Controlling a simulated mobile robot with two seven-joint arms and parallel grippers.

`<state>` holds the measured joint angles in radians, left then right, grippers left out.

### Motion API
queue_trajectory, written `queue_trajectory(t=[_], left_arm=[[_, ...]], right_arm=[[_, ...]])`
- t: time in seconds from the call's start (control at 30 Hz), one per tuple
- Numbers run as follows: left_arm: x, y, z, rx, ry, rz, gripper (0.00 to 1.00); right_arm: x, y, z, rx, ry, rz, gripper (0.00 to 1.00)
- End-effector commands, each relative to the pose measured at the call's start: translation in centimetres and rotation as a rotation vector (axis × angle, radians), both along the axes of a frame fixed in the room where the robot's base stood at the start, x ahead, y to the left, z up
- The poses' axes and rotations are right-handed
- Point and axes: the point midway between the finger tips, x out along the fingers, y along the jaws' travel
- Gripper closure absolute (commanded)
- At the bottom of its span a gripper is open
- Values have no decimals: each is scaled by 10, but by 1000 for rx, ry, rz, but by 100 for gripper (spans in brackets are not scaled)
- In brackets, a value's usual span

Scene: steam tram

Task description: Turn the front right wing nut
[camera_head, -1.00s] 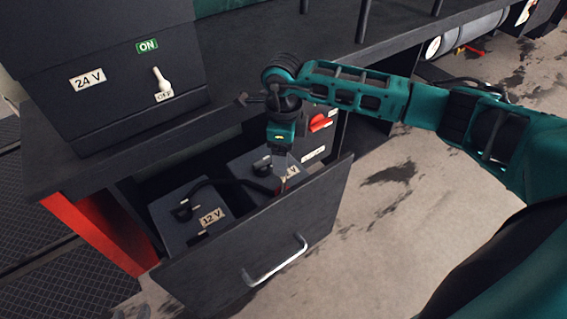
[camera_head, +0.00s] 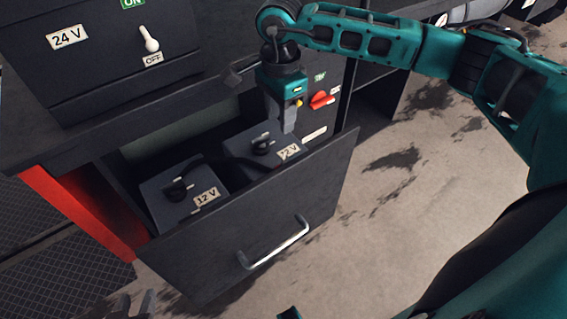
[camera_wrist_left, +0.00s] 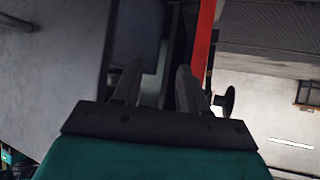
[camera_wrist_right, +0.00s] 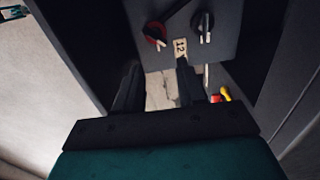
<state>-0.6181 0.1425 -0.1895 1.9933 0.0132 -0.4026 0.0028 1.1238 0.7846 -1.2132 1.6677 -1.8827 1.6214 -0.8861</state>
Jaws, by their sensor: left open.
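Two grey 12 V batteries stand in the open drawer in the head view, a left one (camera_head: 152,205) and a right one (camera_head: 282,137). My right gripper (camera_head: 287,128) points down above the right battery, apart from it. The right wrist view shows its fingers (camera_wrist_right: 160,82) apart and empty, with a battery face beyond them. That face has a red-based terminal (camera_wrist_right: 155,34) and a black-based terminal (camera_wrist_right: 203,27); I cannot tell which carries the front right wing nut. My left gripper (camera_head: 135,305) is at the bottom left, outside the drawer, open and empty (camera_wrist_left: 158,85).
The drawer front (camera_head: 205,255) with its metal handle (camera_head: 273,243) stands between me and the batteries. A 24 V switch box (camera_head: 105,55) is above left. A red switch (camera_head: 320,99) is right of my right gripper. A red post (camera_head: 80,210) stands left; floor at right is clear.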

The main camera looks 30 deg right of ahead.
Motion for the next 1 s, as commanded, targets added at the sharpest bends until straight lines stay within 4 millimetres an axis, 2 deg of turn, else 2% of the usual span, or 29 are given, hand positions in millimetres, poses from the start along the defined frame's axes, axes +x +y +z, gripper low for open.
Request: queue_trajectory(t=[0.03, 0.2, 0.4, 0.57, 0.67, 1.0], left_arm=[[4, -2, -13, -5, -7, -3, 57], [9, -9, -26, -17, -15, -14, 57], [12, -14, -33, -23, -15, -27, 57], [15, -14, -29, -23, -27, -30, 57], [15, -14, -30, -22, -28, -30, 57], [13, -13, -47, -22, -23, -29, 57]], right_arm=[[1, -1, -8, -3, -6, 104, 61], [0, -3, -8, -8, -2, 460, 61], [-3, -5, -5, -8, 5, 721, 61], [-4, -5, -7, -7, 9, 785, 61], [-5, -5, -16, -6, 11, 788, 61], [-5, -5, -85, -6, 11, 786, 61]])
